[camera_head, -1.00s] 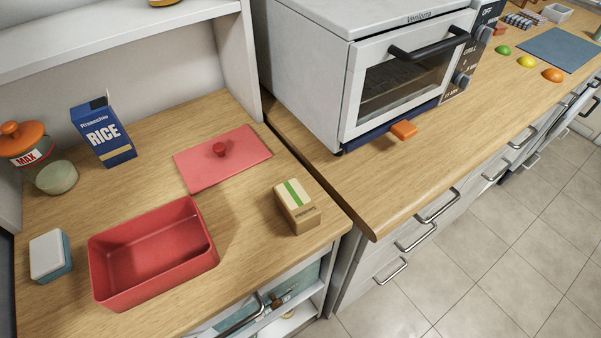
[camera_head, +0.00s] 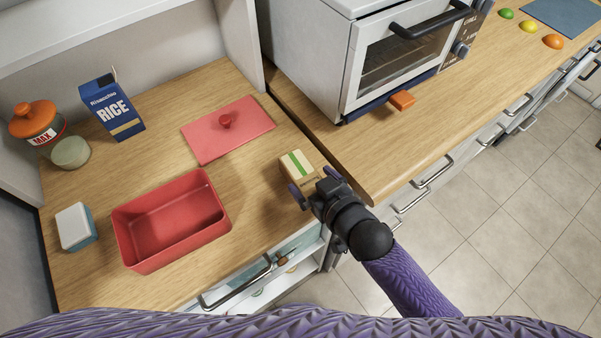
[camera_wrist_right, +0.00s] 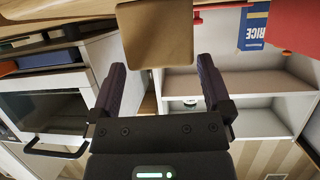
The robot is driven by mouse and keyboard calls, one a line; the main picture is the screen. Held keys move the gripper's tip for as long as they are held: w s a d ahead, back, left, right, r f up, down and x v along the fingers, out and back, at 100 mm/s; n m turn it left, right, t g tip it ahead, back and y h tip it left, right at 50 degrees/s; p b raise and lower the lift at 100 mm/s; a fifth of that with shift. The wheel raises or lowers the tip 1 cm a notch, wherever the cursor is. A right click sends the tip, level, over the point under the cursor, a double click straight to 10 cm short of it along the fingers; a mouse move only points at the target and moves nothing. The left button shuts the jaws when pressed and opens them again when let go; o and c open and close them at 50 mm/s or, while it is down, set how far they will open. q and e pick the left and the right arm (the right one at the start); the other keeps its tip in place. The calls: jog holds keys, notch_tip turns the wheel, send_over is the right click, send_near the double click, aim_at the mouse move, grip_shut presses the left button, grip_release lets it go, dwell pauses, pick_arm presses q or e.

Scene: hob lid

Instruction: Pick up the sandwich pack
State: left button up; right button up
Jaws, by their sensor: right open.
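The sandwich pack (camera_head: 296,164), a small brown box with a green and cream striped top, stands near the front right corner of the left wooden counter. My right gripper (camera_head: 314,184) is at its near side with the fingers open, one to each side of its front edge. In the right wrist view the pack's plain brown face (camera_wrist_right: 157,35) is just ahead of the open fingers (camera_wrist_right: 162,66), roughly between them. Whether the fingers touch it cannot be told. My left gripper is not in view.
An open red box (camera_head: 172,222) stands left of the pack, and its red lid (camera_head: 228,131) lies behind. A rice box (camera_head: 112,106), a jar (camera_head: 37,124) and a white-and-blue container (camera_head: 76,227) are farther left. A toaster oven (camera_head: 395,65) stands on the right counter.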

aim_at(307, 177)
jog(key=b+x, duration=0.1)
jog(key=x, duration=0.3)
jog(key=shift+f, duration=0.25)
jog(key=c, duration=1.2)
jog(key=shift+r, duration=0.2)
